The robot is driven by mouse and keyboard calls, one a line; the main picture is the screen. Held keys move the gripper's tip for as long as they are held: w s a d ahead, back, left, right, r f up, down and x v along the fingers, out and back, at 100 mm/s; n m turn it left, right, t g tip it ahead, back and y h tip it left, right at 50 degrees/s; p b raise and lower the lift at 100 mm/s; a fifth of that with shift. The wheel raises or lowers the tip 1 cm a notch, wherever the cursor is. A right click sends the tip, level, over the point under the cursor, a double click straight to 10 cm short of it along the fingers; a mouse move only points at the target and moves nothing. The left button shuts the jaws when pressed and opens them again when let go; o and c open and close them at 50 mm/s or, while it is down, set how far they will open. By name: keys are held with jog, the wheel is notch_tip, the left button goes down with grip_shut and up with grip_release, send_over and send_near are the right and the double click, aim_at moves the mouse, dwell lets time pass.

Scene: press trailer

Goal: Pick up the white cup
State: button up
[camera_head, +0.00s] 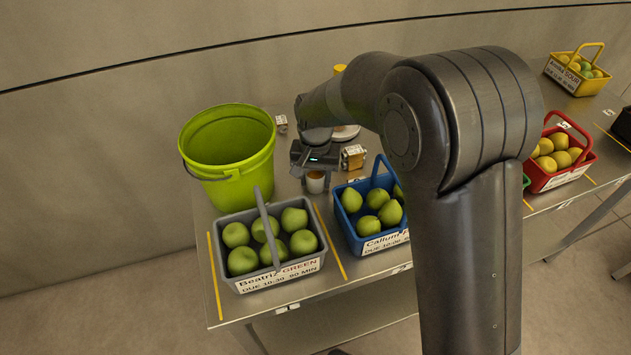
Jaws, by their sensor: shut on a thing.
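The white cup (315,184) is small in the head view and stands or hangs just below my gripper (315,176), behind the gap between the grey and blue baskets. My gripper points downward with its fingers at the two sides of the cup and is shut on it. The upper part of the cup is hidden by the gripper. I cannot tell whether the cup touches the table.
A lime green bucket (228,150) stands left of the gripper. A grey basket of green apples (238,213) and a blue basket of green pears (375,180) stand in front. A small labelled box (353,157) is close on the right. Red (583,160) and yellow (561,75) baskets stand farther right.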

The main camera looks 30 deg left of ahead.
jog(key=shift+c, duration=0.6)
